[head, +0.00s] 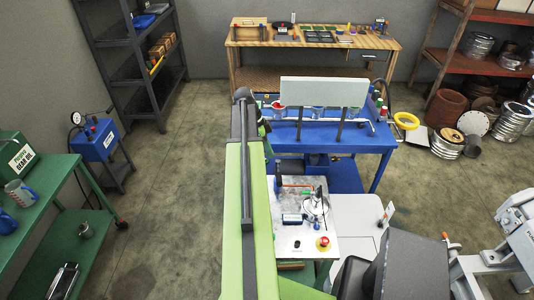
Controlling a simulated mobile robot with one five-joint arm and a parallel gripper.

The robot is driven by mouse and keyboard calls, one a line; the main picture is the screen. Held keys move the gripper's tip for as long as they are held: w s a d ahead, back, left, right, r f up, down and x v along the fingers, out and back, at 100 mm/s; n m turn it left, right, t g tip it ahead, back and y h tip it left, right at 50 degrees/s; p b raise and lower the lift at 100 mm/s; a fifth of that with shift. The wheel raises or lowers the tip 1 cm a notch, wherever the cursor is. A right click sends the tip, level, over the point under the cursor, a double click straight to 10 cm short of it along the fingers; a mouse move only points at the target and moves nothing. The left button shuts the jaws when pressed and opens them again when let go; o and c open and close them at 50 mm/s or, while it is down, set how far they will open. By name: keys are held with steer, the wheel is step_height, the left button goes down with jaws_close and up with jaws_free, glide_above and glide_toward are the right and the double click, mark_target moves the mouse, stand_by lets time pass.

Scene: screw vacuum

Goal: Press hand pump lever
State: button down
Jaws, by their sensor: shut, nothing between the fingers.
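No part is clearly readable as a hand pump lever. A blue box with a round gauge (98,140) stands on a dark stand at the left. A metal plate (290,262) in front carries a silver round fitting (316,207), a small dark upright part with an orange rod (297,185), a small blue-and-white block (292,218) and a red button on yellow (323,243). My green arm reaches forward over the plate's left side toward the blue table. My gripper's fingers cannot be made out; the arm hides what lies beneath its far end.
A blue table (370,142) with a pale upright panel (323,92) stands ahead. Behind it is a wooden bench (385,43). A green cart (60,185) and dark shelf (125,72) are at left. Metal cans (447,143) crowd the right. Floor is clear left of my arm.

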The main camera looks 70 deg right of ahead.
mark_target(279, 177)
steer(key=b+x, duration=0.2)
steer(key=x, duration=0.1)
steer(key=a+b+x, duration=0.1)
steer(key=b+x, duration=0.4)
steer(key=x, duration=0.1)
steer(key=shift+a+f, duration=0.2)
steer(key=shift+f, duration=0.05)
steer(key=shift+r, duration=0.1)
